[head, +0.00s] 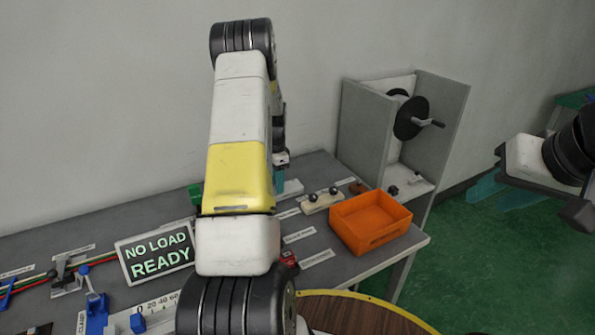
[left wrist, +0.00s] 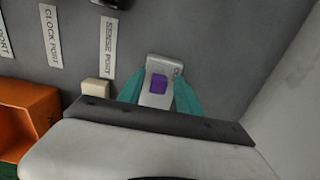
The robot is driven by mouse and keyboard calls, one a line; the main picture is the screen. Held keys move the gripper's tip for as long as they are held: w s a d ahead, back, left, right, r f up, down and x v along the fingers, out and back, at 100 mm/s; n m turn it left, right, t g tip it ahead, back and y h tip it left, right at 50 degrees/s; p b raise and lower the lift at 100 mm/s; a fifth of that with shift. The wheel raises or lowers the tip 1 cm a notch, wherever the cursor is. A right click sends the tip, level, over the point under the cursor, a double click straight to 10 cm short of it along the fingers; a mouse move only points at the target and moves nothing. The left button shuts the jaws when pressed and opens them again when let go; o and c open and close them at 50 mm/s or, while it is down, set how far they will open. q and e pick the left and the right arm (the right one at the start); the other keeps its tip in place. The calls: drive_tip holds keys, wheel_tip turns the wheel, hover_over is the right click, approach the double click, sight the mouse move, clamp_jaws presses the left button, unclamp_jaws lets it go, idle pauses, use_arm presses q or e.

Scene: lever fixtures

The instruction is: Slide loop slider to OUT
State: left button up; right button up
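A small purple knob (left wrist: 159,83) stands on a light grey plate (left wrist: 157,98) in the left wrist view; I take it for the loop slider, though no IN or OUT lettering is readable. My left gripper (left wrist: 158,84) is open, its teal fingers apart on either side of the plate and knob, with visible gaps to the knob. In the head view my left gripper (head: 280,181) is mostly hidden behind my own arm, beside the pale plate (head: 293,188). My right gripper (head: 497,196) hangs over the floor at the right, its teal fingers appearing apart, away from the table.
An orange bin (head: 369,222) stands near the table's right end. A grey cabinet with a black reel (head: 410,118) stands beyond. A NO LOAD READY sign (head: 157,254) and a blue lever (head: 96,313) are at left.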

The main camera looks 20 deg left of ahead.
use_arm(q)
drive_tip(key=shift+w+d+r, duration=0.1)
drive_tip(key=shift+r, duration=0.05)
drive_tip(key=shift+r, duration=0.4)
wheel_tip(320, 180, up, 7)
drive_tip(key=shift+f, duration=0.1)
idle(0.4)
